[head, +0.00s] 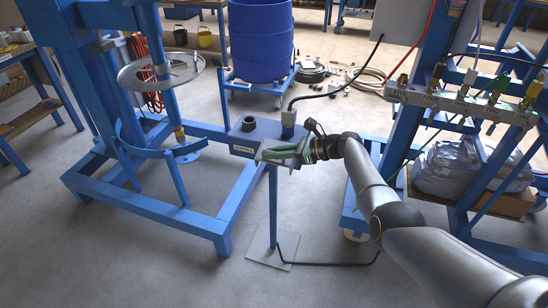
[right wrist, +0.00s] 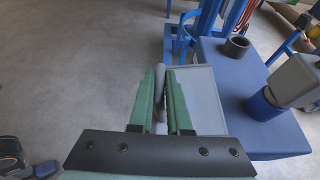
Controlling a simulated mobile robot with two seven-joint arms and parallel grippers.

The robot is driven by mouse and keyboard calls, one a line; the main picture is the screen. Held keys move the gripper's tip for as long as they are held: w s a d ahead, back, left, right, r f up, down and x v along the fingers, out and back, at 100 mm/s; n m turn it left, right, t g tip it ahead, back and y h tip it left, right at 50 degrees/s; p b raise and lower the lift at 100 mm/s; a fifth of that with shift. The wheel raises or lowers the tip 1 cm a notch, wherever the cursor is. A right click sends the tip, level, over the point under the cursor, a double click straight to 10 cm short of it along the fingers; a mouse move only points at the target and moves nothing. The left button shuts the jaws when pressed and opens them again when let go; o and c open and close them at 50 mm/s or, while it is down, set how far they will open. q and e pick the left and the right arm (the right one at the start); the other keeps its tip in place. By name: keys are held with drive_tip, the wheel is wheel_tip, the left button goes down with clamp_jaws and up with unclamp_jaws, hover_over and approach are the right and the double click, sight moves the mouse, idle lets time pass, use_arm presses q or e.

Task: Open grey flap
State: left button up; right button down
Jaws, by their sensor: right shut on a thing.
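The grey flap (right wrist: 201,100) shows in the right wrist view as a flat grey panel at the near end of a blue box (right wrist: 237,80). A grey bar (right wrist: 160,84) runs along its left edge. My right gripper (right wrist: 160,74) has its green fingers closed around this bar. In the head view my right gripper (head: 280,155) is at the front right of the blue box (head: 257,131), which stands on a post. I cannot tell how far the flap is swung. My left gripper is not in view.
A grey and blue plug-like part (head: 288,122) with a black cable stands on the box, beside a dark round socket (head: 249,123). A blue mixer frame (head: 215,222) is at left, a blue drum (head: 261,40) behind, and a rack with valves (head: 460,100) at right.

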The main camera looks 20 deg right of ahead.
drive_tip(key=shift+r, duration=0.15)
idle(0.5)
drive_tip(key=c, duration=0.9)
unclamp_jaws()
drive_tip(key=shift+w, duration=0.1)
drive_tip(key=shift+d, duration=0.1)
drive_tip(key=shift+d+r, duration=0.15)
drive_tip(key=p+v, duration=0.3)
drive_tip(key=v, duration=0.9)
